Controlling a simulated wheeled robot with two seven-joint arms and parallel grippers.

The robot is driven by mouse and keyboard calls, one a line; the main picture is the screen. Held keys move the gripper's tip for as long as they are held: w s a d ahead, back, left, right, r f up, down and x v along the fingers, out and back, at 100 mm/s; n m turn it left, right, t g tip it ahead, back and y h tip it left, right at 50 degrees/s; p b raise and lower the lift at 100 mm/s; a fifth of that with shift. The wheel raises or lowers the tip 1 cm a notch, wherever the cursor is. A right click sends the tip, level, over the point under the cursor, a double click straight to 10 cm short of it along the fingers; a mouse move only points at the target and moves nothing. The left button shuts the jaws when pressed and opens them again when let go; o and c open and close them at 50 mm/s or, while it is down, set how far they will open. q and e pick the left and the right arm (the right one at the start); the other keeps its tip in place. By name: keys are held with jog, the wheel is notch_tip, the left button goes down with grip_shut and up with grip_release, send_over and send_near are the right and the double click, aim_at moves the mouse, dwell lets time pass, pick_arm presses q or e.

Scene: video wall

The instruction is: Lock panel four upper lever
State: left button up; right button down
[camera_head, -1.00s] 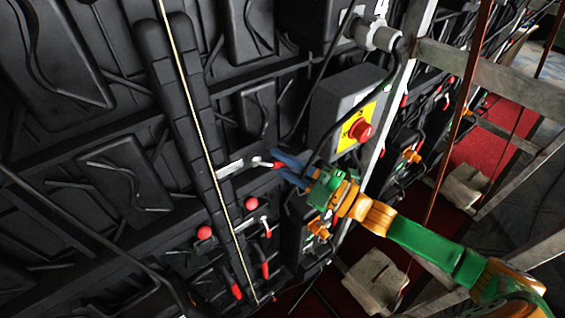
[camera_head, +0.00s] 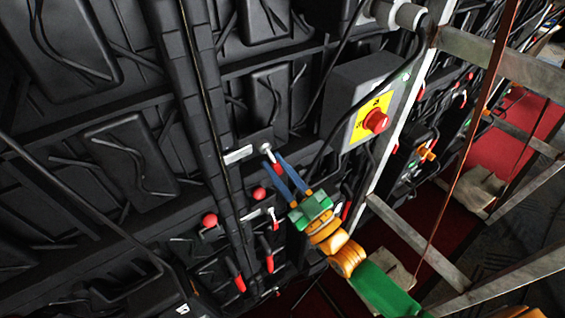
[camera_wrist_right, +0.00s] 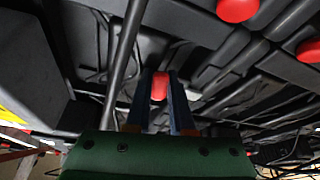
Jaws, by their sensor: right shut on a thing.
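The upper lever (camera_head: 277,170), a short metal arm with a red grip, sits beside a silver plate (camera_head: 238,155) on the back of the dark panel (camera_head: 180,215). It slants down and to the right in the head view. My right gripper (camera_head: 275,161), with blue fingers and a green body, is shut on its red grip. In the right wrist view the red grip (camera_wrist_right: 160,86) shows between the two blue fingers (camera_wrist_right: 161,98). The fingers partly hide the lever. My left gripper is in neither view.
A grey box with a red stop button (camera_head: 376,121) is close above and right of my gripper. Red balls (camera_head: 209,220) and other red-handled levers (camera_head: 268,262) lie below. A metal frame (camera_head: 415,240) stands at right.

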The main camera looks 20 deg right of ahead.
jog(key=shift+s+a+m+t+h, duration=0.1)
jog(key=shift+a+m+t+h, duration=0.2)
jog(key=shift+m, duration=0.4)
jog(key=shift+s+a+m+t+h, duration=0.1)
jog(key=shift+m+h, duration=0.25)
jog(key=shift+m, duration=0.35)
jog(key=shift+s+a+m+t+h, duration=0.15)
jog(key=shift+m+h, duration=0.2)
jog(key=shift+m, duration=0.35)
jog(key=shift+w+m, duration=0.1)
jog(key=shift+m, duration=0.2)
jog(key=c, duration=0.8)
grip_release()
jog(key=shift+a, duration=0.1)
jog(key=b+v, duration=0.2)
jog(key=v, duration=0.5)
jog(key=shift+f, duration=0.1)
